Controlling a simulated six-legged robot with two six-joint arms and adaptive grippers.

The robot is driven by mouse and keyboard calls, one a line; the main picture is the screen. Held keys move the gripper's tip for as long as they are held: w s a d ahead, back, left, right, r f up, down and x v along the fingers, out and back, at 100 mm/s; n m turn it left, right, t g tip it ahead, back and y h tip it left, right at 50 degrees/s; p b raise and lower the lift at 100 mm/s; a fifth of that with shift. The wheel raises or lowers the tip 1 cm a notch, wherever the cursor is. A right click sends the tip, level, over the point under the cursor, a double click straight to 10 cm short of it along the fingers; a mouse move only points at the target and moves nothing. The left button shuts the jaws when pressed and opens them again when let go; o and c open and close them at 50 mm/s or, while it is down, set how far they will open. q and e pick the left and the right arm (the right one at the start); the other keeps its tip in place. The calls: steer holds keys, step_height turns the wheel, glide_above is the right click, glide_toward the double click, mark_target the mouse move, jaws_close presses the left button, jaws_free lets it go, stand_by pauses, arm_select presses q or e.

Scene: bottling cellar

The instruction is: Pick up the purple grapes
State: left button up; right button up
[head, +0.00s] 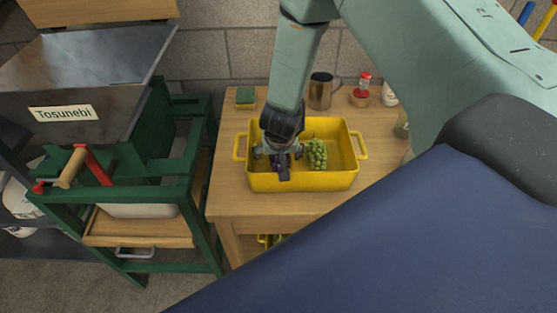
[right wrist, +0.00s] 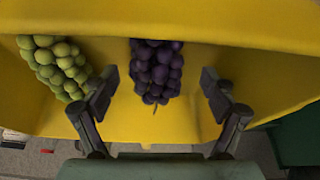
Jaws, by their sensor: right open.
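The purple grapes (right wrist: 157,68) hang or lie in the yellow crate (head: 302,182), between the open fingers of my right gripper (right wrist: 160,92) in the right wrist view. The fingers stand apart on both sides of the bunch, and I see no contact. In the head view my right gripper (head: 279,160) reaches down into the left part of the crate and hides most of the purple grapes. My left gripper does not show.
Green grapes (head: 316,153) lie in the crate close to the right of my gripper; the crate walls surround both. A metal jug (head: 320,91), a red-topped jar (head: 362,92) and a green sponge (head: 245,97) stand behind on the wooden table (head: 228,187). A green frame (head: 150,168) stands left.

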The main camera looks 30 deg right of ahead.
steer(key=shift+s+d, duration=0.15)
steer(key=shift+d, duration=0.1)
steer(key=shift+f, duration=0.1)
steer(key=c, duration=0.3)
steer(key=shift+a, duration=0.15)
steer(key=c, duration=0.6)
steer(key=shift+c, duration=0.2)
steer(key=shift+w+r, duration=0.2)
steer(key=shift+r, duration=0.3)
step_height(320, 180, up, 27)
steer(key=p, duration=1.3)
steer(key=shift+p, duration=0.35)
